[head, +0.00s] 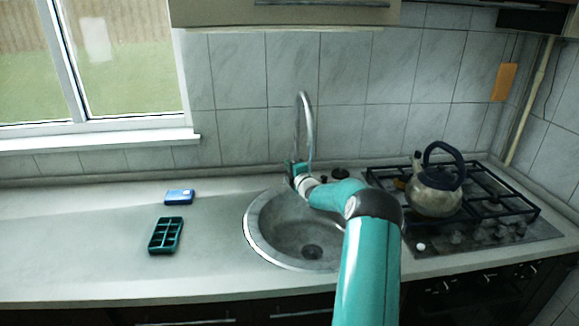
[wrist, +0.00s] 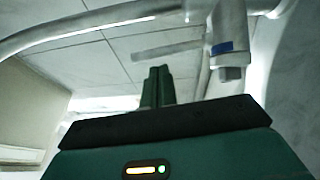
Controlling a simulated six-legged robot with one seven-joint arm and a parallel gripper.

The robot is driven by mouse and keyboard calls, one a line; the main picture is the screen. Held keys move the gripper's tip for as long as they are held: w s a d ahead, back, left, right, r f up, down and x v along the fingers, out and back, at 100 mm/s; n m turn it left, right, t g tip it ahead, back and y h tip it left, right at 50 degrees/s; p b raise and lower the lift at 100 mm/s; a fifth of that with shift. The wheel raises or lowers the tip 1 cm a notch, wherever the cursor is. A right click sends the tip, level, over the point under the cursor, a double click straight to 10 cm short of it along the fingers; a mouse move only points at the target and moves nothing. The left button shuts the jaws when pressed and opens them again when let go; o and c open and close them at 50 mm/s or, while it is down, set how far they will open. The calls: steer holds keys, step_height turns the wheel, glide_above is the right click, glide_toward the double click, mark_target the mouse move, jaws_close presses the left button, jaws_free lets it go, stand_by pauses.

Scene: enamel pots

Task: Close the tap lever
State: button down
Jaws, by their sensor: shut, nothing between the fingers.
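The tap (head: 308,118) is a tall silver gooseneck at the back rim of the round sink (head: 262,228). In the wrist view its upright body (wrist: 229,35) has a blue mark. A flat grey bar, which looks like the tap lever (wrist: 160,51), sticks out to the left of that body. My gripper (head: 293,166) is at the base of the tap, behind the sink. In the wrist view my teal gripper fingers (wrist: 157,84) are together and empty, just below the bar. I cannot tell whether they touch it.
A kettle (head: 434,193) stands on the black hob (head: 478,238) to the right. A blue box (head: 179,197) and a dark green tray (head: 165,236) lie on the counter (head: 80,240) to the left. The tiled wall (head: 240,90) is close behind the tap.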

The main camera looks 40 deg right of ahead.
steer(key=shift+w+d, duration=0.1)
steer(key=shift+w, duration=0.05)
steer(key=shift+d, duration=0.1)
steer(key=shift+d+r, duration=0.2)
steer(key=shift+d, duration=0.85)
